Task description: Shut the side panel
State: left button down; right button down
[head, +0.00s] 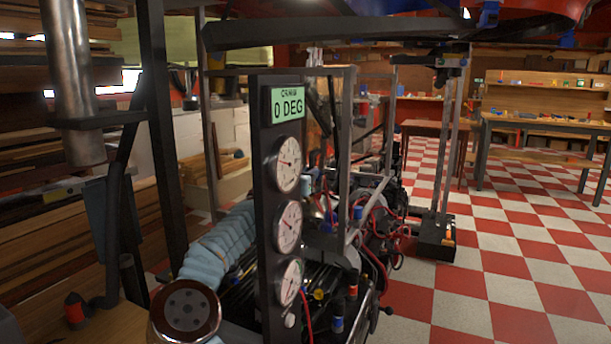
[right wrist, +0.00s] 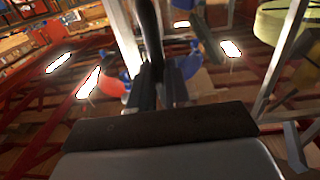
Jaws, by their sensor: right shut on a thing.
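My right gripper (right wrist: 161,78) shows in the right wrist view, with its dark fingers shut on a dark bar (right wrist: 149,28). The bar runs on to the top edge. In the head view I cannot make out its jaws clearly among the machine's parts. The ducted rotor machine fills the middle, with its curved rotor duct (head: 340,33) overhead. An upright gauge post (head: 265,200) hides part of the machine. A grey metal frame (head: 346,140) stands behind that post. I cannot tell which part is the side panel, nor its angle. My left gripper is not in view.
Red and blue cables (head: 375,262) and engine parts crowd the space behind the gauges. A black-based stand (head: 436,241) stands on the floor behind. The checkered floor (head: 530,270) at right is clear. Stacked timber (head: 30,240) lies at left.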

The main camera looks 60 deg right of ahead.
jog(key=c, duration=1.1)
grip_release()
jog(key=shift+s+d, duration=0.15)
jog(key=shift+s, duration=0.35)
jog(key=shift+w, duration=0.1)
jog(key=a+b, duration=0.1)
jog(key=a, duration=0.6)
jog(key=shift+s+a, duration=0.3)
jog(key=shift+s, duration=0.05)
jog(key=shift+c, duration=0.2)
